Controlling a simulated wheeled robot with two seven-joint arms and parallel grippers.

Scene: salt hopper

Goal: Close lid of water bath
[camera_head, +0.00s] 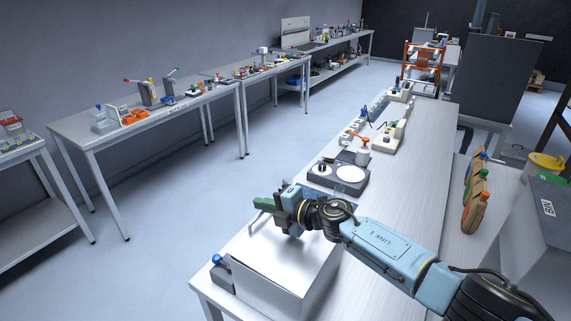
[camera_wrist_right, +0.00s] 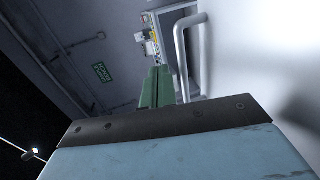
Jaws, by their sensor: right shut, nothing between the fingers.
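The water bath (camera_head: 262,285) is a white box at the near end of the right-hand bench. Its pale, shiny lid (camera_head: 285,250) covers the top in the head view; whether it lies fully flat is hard to tell. My right gripper (camera_head: 264,203) is over the lid's far left edge, its green fingers shut and empty. A light bar handle (camera_head: 254,222) shows just below the fingers. In the right wrist view, the handle (camera_wrist_right: 188,60) stands just right of the shut green fingers (camera_wrist_right: 157,86), beside the white lid surface (camera_wrist_right: 260,60). Contact cannot be told. My left gripper is out of view.
A dark device with a round white plate (camera_head: 338,176) stands beyond the bath. Several small instruments line the bench behind it. Bare bench top (camera_head: 420,170) lies right of the instruments. The floor on the left is clear.

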